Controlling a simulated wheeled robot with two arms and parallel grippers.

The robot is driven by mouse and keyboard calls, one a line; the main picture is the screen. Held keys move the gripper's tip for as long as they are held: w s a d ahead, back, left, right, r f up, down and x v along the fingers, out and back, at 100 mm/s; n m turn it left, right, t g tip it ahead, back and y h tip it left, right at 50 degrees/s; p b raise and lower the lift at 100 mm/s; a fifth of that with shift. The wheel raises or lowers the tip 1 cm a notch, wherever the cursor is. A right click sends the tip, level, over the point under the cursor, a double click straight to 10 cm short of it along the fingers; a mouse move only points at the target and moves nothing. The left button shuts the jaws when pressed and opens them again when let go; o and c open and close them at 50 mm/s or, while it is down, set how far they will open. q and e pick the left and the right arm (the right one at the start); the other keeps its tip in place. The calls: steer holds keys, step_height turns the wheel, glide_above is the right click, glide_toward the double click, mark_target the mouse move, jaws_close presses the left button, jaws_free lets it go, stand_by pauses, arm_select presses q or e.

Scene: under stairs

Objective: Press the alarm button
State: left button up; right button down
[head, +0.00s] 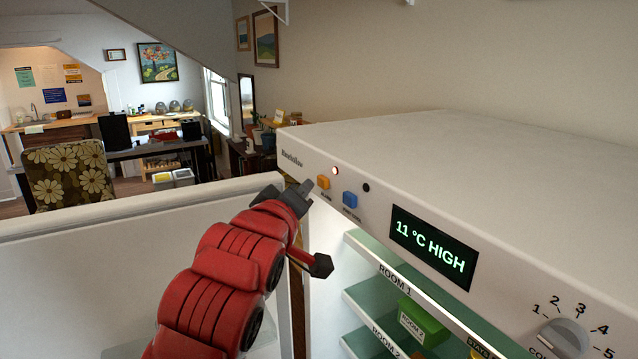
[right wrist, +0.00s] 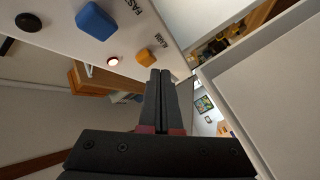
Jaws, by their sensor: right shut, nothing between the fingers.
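The alarm button is the orange one (head: 323,182) on the white front panel of the fridge (head: 430,150), with a small label under it. It also shows in the right wrist view (right wrist: 145,57), just beyond my fingertips. My right gripper (head: 305,187) is shut and empty, just left of the orange button in the head view. In the right wrist view its fingers (right wrist: 158,76) point at the panel near the button. I cannot tell whether they touch it. My left gripper is not in view.
A blue button (head: 349,199), a lit red lamp (head: 336,170) and a black round part (head: 366,187) sit close by. The display (head: 433,246) reads "11 °C HIGH". A grey dial (head: 564,339) is at lower right. The open white door (head: 80,270) stands left of my arm.

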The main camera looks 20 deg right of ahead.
steer(key=shift+d, duration=0.15)
steer(key=shift+w+d, duration=0.1)
steer(key=shift+d, duration=0.35)
stand_by(0.7)
steer(key=shift+b, duration=0.35)
steer(key=shift+a+b, duration=0.4)
steer(key=shift+a, duration=0.2)
